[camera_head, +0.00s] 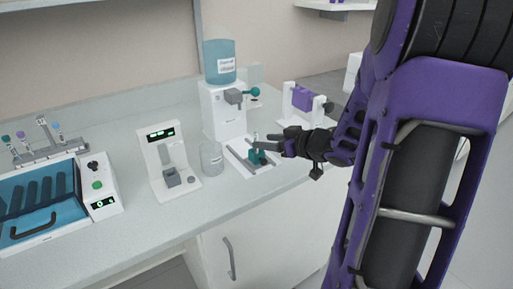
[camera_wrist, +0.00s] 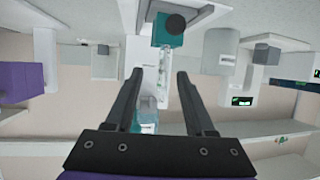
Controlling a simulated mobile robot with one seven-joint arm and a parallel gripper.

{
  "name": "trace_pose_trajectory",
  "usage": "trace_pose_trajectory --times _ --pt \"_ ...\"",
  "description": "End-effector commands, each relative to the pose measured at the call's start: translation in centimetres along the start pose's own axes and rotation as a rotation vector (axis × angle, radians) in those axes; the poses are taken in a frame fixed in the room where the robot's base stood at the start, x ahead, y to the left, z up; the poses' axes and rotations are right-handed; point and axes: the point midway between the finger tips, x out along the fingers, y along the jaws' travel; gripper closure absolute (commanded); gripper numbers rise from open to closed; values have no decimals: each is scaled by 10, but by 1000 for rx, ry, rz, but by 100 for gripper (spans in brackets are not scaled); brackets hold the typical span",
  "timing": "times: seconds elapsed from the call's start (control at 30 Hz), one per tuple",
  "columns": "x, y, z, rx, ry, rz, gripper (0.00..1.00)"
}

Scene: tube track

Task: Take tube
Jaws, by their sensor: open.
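A clear tube (camera_wrist: 162,75) shows in the wrist view, standing out from a teal carriage (camera_wrist: 168,32) with a dark round knob. In the head view the teal carriage (camera_head: 257,157) sits on a white track base (camera_head: 240,163) with grey rails on the counter. The tube is hard to make out there, close to my fingertips. My gripper (camera_head: 272,142) reaches in from the right at the carriage; its fingers are open. In the wrist view the tube shows between the two fingers of my gripper (camera_wrist: 160,73), with gaps on both sides. I cannot tell whether either finger touches it.
A glass beaker (camera_head: 212,159) and a white device with a display (camera_head: 163,160) stand left of the track. A dispenser with a blue bottle (camera_head: 220,62) is behind it, and a purple-and-white device (camera_head: 302,100) behind right. A blue-lidded unit (camera_head: 40,205) is far left.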

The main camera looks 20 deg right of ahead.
Motion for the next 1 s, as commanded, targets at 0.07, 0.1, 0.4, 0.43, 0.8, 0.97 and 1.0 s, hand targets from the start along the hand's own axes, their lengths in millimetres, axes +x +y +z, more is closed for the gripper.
trace_pose_trajectory --times 0.07,0.1,0.4,0.43,0.8,0.97,1.0 --pt "12 -3 4 1 0 -2 46" --pt "18 -5 5 0 0 -3 46" --pt "45 -5 2 0 0 1 46" --pt "44 -5 2 0 0 1 46" --pt "44 -5 3 1 0 1 96" --pt "44 -5 3 0 0 0 100" --pt "44 -5 3 0 0 0 100"
